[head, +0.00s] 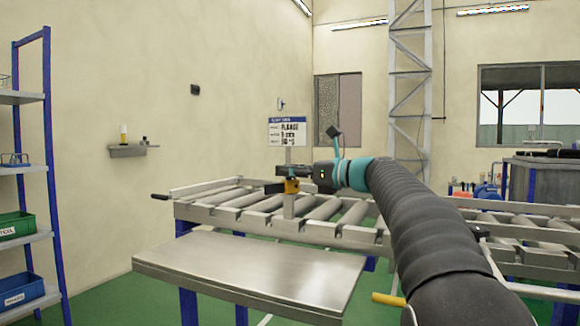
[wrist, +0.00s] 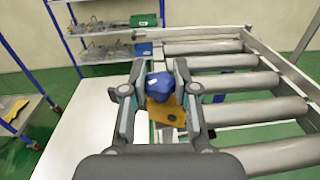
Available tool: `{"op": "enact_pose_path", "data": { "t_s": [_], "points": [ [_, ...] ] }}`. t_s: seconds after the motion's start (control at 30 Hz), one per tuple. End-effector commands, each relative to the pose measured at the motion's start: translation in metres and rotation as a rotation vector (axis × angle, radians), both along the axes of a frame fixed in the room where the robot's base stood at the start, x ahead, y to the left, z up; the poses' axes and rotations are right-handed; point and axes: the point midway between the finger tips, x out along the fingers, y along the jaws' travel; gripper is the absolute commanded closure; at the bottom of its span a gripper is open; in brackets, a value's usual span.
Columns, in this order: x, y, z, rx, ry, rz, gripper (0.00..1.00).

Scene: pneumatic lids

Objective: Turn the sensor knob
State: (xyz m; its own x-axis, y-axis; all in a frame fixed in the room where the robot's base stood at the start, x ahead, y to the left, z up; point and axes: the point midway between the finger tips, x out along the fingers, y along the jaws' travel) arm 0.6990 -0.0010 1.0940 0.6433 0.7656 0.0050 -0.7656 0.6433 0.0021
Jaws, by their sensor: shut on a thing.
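The sensor has a blue knob (wrist: 158,83) on top of a yellow body (wrist: 165,112), seen in the middle of the wrist view. In the head view the yellow sensor body (head: 292,186) sits on a grey post at the near side of the roller conveyor. My gripper (wrist: 160,72) has one finger on each side of the blue knob and is shut on it. In the head view my gripper (head: 285,178) reaches in from the right, just above the yellow body, and hides the knob. The knob's turn angle cannot be told.
A roller conveyor (head: 215,200) runs behind the sensor. A bare metal table (head: 245,267) stands in front of it. A sign (head: 287,131) rises just above the sensor. A blue-framed shelf (head: 22,170) with bins stands at the left.

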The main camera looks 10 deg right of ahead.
Motion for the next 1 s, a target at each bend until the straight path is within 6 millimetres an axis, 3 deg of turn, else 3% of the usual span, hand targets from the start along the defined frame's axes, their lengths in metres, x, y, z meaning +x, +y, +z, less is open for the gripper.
{"op": "enact_pose_path", "data": {
  "t_s": [0.4,1.0],
  "points": [
    [0.0016,-0.0008,-0.0007,-0.004,-0.007,0.272,1.0],
    [0.0006,0.0005,0.0001,-0.005,-0.009,0.378,1.0]
  ]
}}
